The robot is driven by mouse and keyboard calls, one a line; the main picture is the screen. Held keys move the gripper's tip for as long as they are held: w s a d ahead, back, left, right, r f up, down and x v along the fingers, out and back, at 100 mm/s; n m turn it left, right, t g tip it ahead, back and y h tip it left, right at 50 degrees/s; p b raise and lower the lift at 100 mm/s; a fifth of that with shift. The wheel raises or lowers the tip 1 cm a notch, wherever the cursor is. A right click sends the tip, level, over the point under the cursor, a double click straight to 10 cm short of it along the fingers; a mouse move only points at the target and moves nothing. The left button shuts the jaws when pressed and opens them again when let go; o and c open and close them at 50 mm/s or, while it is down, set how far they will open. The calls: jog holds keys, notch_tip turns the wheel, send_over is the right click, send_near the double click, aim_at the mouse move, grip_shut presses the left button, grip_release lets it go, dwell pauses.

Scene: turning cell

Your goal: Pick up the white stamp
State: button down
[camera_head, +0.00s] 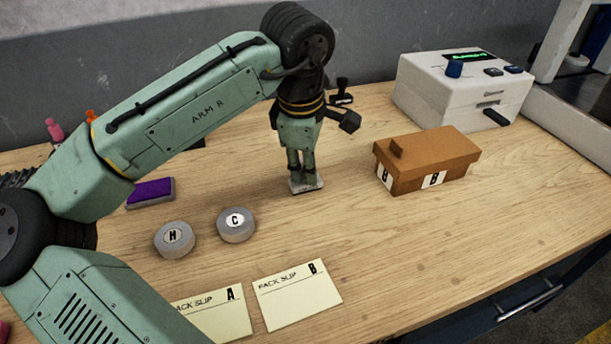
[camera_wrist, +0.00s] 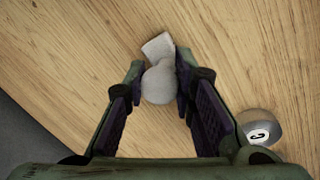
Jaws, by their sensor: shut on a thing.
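The white stamp (camera_head: 308,186) is between the fingers of my gripper (camera_head: 301,168), with its flat white base showing below the fingertips. In the wrist view, the stamp's rounded pale handle and its squarish base (camera_wrist: 157,47) show between the fingertips (camera_wrist: 158,82). My gripper is shut on the stamp's handle and points down at the table. The base is at or very near the table top; I cannot tell if it touches. The fingers hide part of the handle in the head view.
A brown box marked B (camera_head: 428,160) stands to the right, a white machine (camera_head: 462,88) behind it. A black stamp (camera_head: 342,93) is behind my gripper. Grey discs H (camera_head: 174,239) and C (camera_head: 236,225), a purple pad (camera_head: 151,193) and slip B (camera_head: 297,295) lie left and front.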

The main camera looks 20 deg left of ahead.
jog(key=shift+r, duration=0.5)
jog(key=shift+w+b+v, duration=0.2)
jog(key=shift+b+v, duration=0.4)
jog(key=shift+v, duration=0.5)
jog(key=s+a+r+b, duration=0.1)
jog(key=s+a, duration=0.1)
jog(key=s, duration=0.5)
jog(key=s+a+b, duration=0.2)
jog(key=s+a, duration=0.1)
jog(key=s, duration=0.5)
jog(key=shift+r, duration=0.4)
jog(key=shift+s, duration=0.1)
